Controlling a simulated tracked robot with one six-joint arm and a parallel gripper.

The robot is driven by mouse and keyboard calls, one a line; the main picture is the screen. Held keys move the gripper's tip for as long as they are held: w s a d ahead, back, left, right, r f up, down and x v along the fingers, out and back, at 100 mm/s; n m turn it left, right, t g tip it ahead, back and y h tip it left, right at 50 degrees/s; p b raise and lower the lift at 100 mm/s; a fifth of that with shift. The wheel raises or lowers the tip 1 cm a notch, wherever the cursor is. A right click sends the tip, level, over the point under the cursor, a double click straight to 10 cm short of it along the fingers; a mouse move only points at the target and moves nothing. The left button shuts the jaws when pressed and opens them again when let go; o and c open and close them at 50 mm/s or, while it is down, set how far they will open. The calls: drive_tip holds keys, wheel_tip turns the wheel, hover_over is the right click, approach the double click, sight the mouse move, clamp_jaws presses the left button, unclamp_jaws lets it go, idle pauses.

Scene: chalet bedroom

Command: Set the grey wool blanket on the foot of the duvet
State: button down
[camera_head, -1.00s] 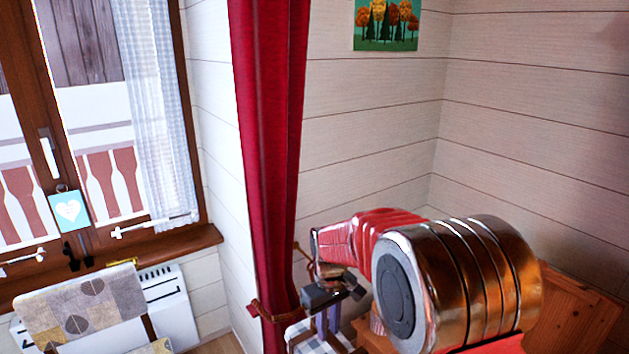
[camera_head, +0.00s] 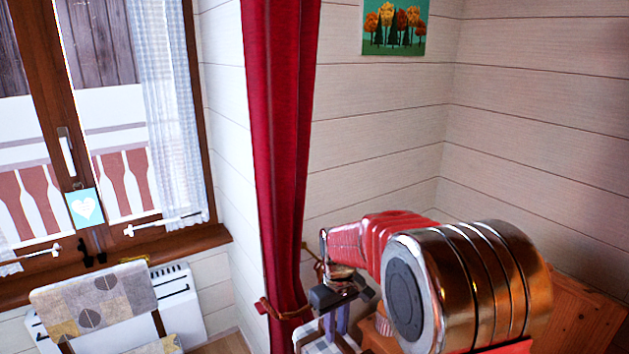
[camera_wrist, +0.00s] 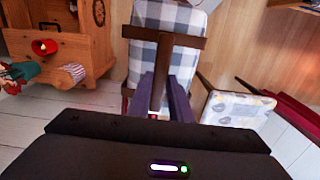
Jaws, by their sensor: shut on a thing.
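My gripper (camera_wrist: 160,82) shows in the wrist view with its two purple-grey fingers on either side of a dark brown T-shaped bar (camera_wrist: 166,40). The fingers appear shut on this bar, whose crosspiece lies beyond the fingertips. A grey-and-white checked cloth or cushion (camera_wrist: 150,17) lies behind the bar; I cannot tell whether they are joined. In the head view my gripper (camera_head: 338,318) is partly hidden by my arm, and a checked surface (camera_head: 312,338) shows beside it. I cannot make out a grey wool blanket or a duvet in either view.
A wooden cabinet with an open drawer (camera_wrist: 45,45) stands at the wrist view's upper left. A patterned seat (camera_wrist: 238,107) is at the right. In the head view, a red curtain (camera_head: 275,150) hangs close to my gripper, and a chair (camera_head: 95,305) stands below the window.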

drive_tip(key=shift+s+d, duration=0.1)
drive_tip(key=shift+d, duration=0.4)
drive_tip(key=d+m, duration=0.6)
drive_tip(key=d, duration=0.3)
drive_tip(key=shift+s+r, duration=0.2)
drive_tip(key=shift+s, duration=0.05)
drive_tip(key=shift+a, duration=0.1)
